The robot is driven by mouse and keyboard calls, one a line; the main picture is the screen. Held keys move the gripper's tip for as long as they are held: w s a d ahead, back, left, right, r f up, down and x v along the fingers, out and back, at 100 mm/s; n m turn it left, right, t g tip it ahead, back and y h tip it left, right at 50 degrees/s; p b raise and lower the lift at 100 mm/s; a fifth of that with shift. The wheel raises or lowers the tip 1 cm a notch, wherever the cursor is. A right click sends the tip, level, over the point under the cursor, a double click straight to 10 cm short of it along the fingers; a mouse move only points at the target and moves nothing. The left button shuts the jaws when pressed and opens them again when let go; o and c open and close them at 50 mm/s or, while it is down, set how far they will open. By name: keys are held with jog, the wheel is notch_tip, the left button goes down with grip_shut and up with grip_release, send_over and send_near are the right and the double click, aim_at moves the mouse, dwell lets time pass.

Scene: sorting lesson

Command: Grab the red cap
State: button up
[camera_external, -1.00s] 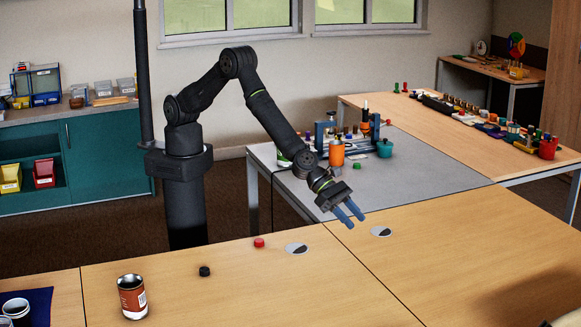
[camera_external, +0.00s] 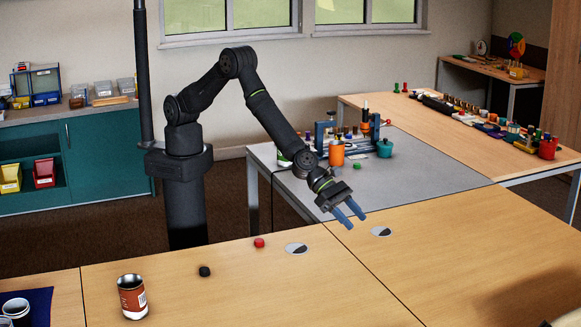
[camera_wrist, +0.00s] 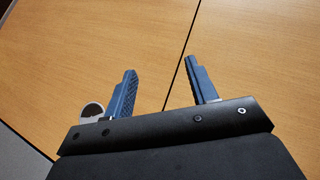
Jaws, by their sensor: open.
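The red cap (camera_external: 259,243) is a small round piece lying on the wooden table, left of a grommet. My gripper (camera_external: 350,216) is above the table, to the right of the red cap and clearly apart from it. Its two blue fingers are spread with nothing between them. In the wrist view my gripper (camera_wrist: 163,88) shows both fingers apart over bare wood and a table seam. The red cap does not show in the wrist view.
A black cap (camera_external: 204,271) and an open red-brown can (camera_external: 132,297) stand left of the red cap. Two grommets (camera_external: 297,249) sit flush in the table. An orange container (camera_external: 337,154) and a teal pot (camera_external: 384,148) stand on the grey table behind.

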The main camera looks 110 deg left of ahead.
jog(key=shift+a+r, duration=0.1)
jog(key=s+a+r+n+g+y, duration=0.3)
jog(key=s+a+n+g+y, duration=0.15)
jog(key=s+a+n, duration=0.65)
jog(key=n+g+h, duration=0.5)
jog(key=n+g, duration=0.2)
jog(key=n, duration=0.1)
send_near(259, 240)
jog(key=f, duration=0.2)
jog(key=shift+s+d+f, duration=0.15)
jog(key=shift+s+f, duration=0.2)
jog(key=shift+f, duration=0.05)
jog(key=shift+w+x, duration=0.15)
jog(key=shift+x, duration=1.2)
jog(key=shift+w+x, duration=0.1)
jog(key=shift+x, duration=1.2)
jog(key=shift+d, duration=0.2)
jog(key=c, duration=1.1)
